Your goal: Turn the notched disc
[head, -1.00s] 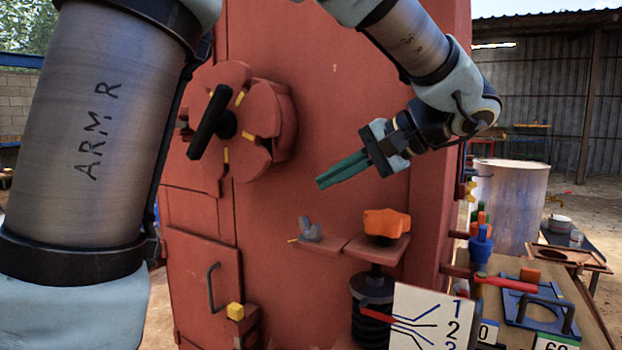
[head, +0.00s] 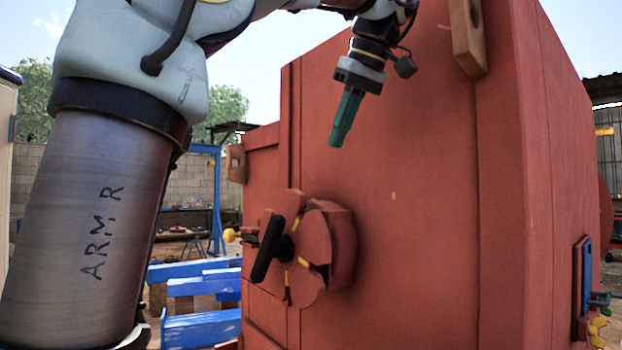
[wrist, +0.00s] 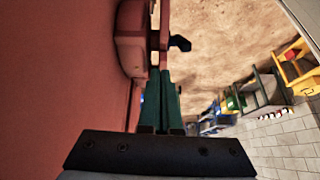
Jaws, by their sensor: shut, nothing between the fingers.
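The notched disc (head: 312,240) is a red disc on the front of the red crusher, with notches in its rim and yellow marks on its face. A black handle (head: 270,249) stands out from its middle, tilted. My gripper (head: 337,140) is above and to the right of the disc, pointing down, with its green fingers shut and empty. It is apart from the disc. In the wrist view the green fingers (wrist: 162,85) lie together, and the disc (wrist: 164,25) and black handle (wrist: 180,43) show beyond them, partly hidden.
The red crusher wall (head: 410,230) fills the middle and right. A wooden block (head: 467,38) is fixed high on it. Blue beams (head: 200,285) lie on the left. The air between my gripper and the disc looks clear.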

